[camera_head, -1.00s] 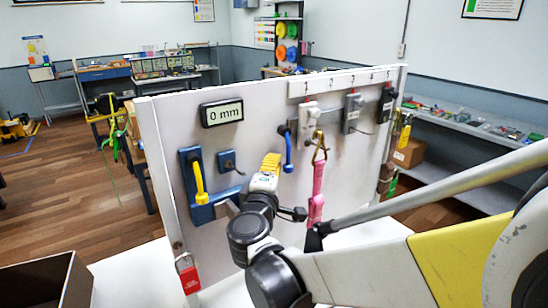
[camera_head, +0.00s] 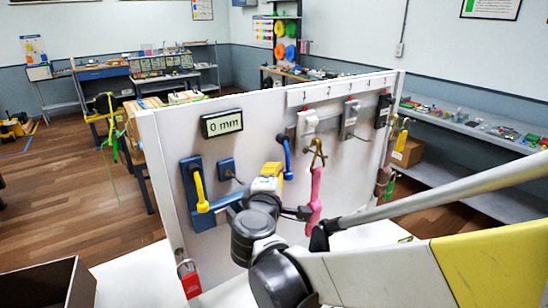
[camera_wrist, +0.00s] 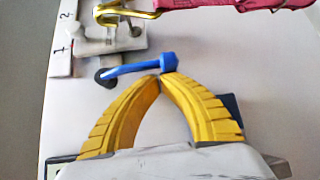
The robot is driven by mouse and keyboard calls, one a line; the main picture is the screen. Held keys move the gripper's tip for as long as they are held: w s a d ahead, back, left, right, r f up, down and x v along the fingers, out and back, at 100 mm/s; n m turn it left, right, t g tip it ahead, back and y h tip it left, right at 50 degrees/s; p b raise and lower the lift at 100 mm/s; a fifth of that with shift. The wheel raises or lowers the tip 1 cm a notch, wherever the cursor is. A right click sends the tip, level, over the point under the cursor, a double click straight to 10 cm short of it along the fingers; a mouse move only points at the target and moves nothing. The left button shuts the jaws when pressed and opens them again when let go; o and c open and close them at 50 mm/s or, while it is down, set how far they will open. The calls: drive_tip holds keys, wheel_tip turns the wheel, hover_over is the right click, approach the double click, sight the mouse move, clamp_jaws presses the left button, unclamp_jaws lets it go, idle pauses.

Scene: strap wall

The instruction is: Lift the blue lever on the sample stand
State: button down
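The blue lever (camera_head: 287,158) hangs down from a dark round pivot on the upright white board. In the wrist view the lever (camera_wrist: 135,67) runs from its pivot to a thick blue knob at its free end. My gripper (camera_head: 272,168) is to the left of the lever in the head view. In the wrist view its two yellow fingers (camera_wrist: 160,78) meet at their tips, right beside the knob. Nothing shows between the fingers. I cannot tell whether the tips touch the knob.
A yellow lever (camera_head: 200,190) on a blue bracket and a display reading 0 mm (camera_head: 222,123) are to the left. A pink strap (camera_head: 315,195) hangs from a brass hook at right, close to my arm. A red padlock (camera_head: 189,280) hangs at the board's lower left.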

sight(287, 166)
drive_tip(key=s+r+n+g+p, duration=0.1)
drive_tip(key=p, duration=0.2)
drive_tip(key=s+d+r+n+g+p, duration=0.1)
drive_tip(key=g+p, duration=0.1)
drive_tip(key=p, duration=0.1)
drive_tip(key=s+d+r+n+g+h+p, duration=0.1)
drive_tip(key=n+g+p, duration=0.1)
drive_tip(key=p, duration=0.1)
drive_tip(key=shift+s+d+r, duration=0.1)
drive_tip(key=shift+s+r, duration=0.05)
drive_tip(key=shift+r, duration=0.2)
drive_tip(key=r+n+g+h+p, duration=0.1)
drive_tip(key=g+p, duration=0.1)
drive_tip(key=r+n+g+p, duration=0.1)
drive_tip(key=r+p, duration=0.1)
drive_tip(key=s+r+n+g+h+p, duration=0.1)
drive_tip(key=r+g+p, duration=0.1)
drive_tip(key=shift+d+g+h, duration=0.3)
drive_tip(key=shift+d, duration=0.1)
drive_tip(key=shift+r, duration=0.15)
